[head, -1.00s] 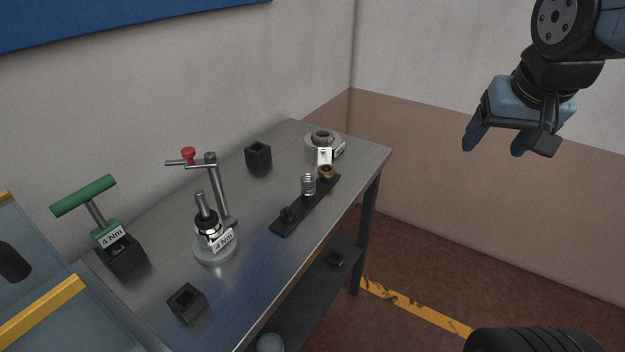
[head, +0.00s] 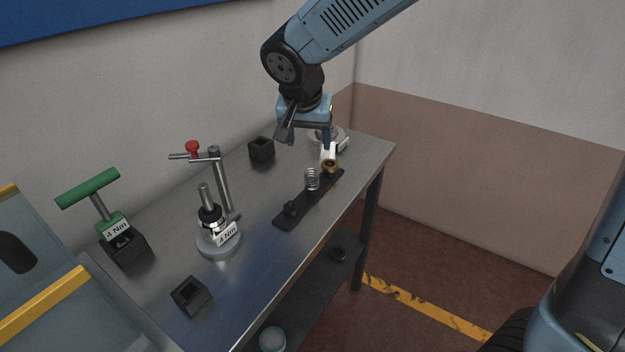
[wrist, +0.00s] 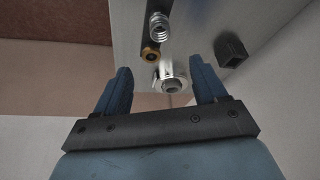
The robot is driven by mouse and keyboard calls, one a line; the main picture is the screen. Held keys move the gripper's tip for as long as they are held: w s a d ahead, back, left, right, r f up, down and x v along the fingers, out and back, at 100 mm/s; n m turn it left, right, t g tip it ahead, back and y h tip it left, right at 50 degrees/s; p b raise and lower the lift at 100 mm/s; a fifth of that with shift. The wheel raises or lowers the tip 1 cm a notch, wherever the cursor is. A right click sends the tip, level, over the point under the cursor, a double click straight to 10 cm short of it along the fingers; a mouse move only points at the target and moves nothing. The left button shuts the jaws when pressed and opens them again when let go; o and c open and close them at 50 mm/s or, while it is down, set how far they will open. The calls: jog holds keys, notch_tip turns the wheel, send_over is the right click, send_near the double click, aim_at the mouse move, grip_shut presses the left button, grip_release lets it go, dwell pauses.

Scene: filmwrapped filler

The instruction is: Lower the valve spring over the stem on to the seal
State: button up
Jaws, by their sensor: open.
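The valve spring (head: 312,179), a small silver coil, stands upright on the black strip holder (head: 296,211) on the bench. It also shows in the wrist view (wrist: 159,24), near the top. A black collar sits around the stem; I cannot tell whether this is the seal. My gripper (head: 305,140) is open and empty, above the bench's far end, behind and above the spring. Its two blue fingers (wrist: 160,88) are wide apart in the wrist view.
A brass ring (head: 330,166) is on the strip's far end, a round grey fixture (head: 343,138) beyond it. A post with a red-knobbed arm (head: 193,149) stands beside the stem. Black square sockets (head: 261,149) and a green T-handle tool (head: 88,188) are also on the bench.

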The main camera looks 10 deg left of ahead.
send_over(311, 171)
jog(key=s, duration=0.3)
notch_tip(311, 171, down, 8)
jog(key=x, duration=0.4)
jog(key=shift+s+d+f, duration=0.15)
jog(key=shift+s+d, duration=0.05)
jog(key=shift+s, duration=0.05)
jog(key=shift+w+f, duration=0.3)
jog(key=shift+f, duration=0.35)
jog(key=c, duration=1.1)
jog(key=shift+o, duration=0.2)
